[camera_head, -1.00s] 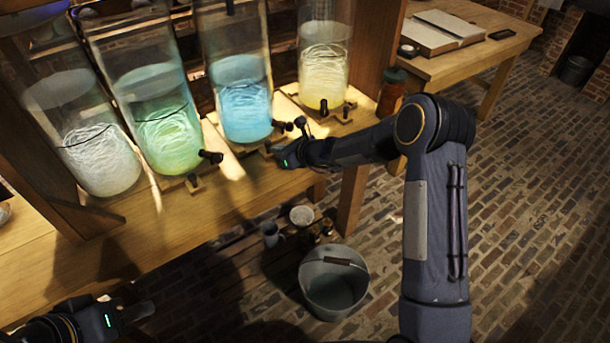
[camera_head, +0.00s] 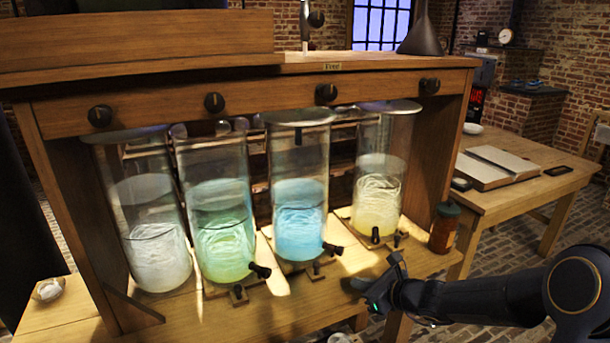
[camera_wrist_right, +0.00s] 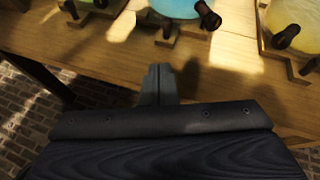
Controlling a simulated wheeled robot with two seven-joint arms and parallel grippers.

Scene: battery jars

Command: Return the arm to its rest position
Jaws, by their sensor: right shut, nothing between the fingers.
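My right gripper (camera_head: 358,284) is near the front edge of the wooden bench, below and in front of the yellow jar. It holds nothing. In the right wrist view its fingers (camera_wrist_right: 158,84) are pressed together over the bench edge. My right arm (camera_head: 480,300) comes in from the lower right. The jars stand in a row in the bench: a clear one (camera_head: 155,255), a green one (camera_head: 223,248), a blue one (camera_head: 300,232) and a yellow one (camera_head: 377,205). My left gripper is out of view.
Black taps, such as the blue jar's tap (camera_head: 333,249), stick out toward my gripper. A brown bottle (camera_head: 444,228) stands at the bench's right end. A side table (camera_head: 510,200) holds an open book (camera_head: 495,168). Brick floor shows beyond.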

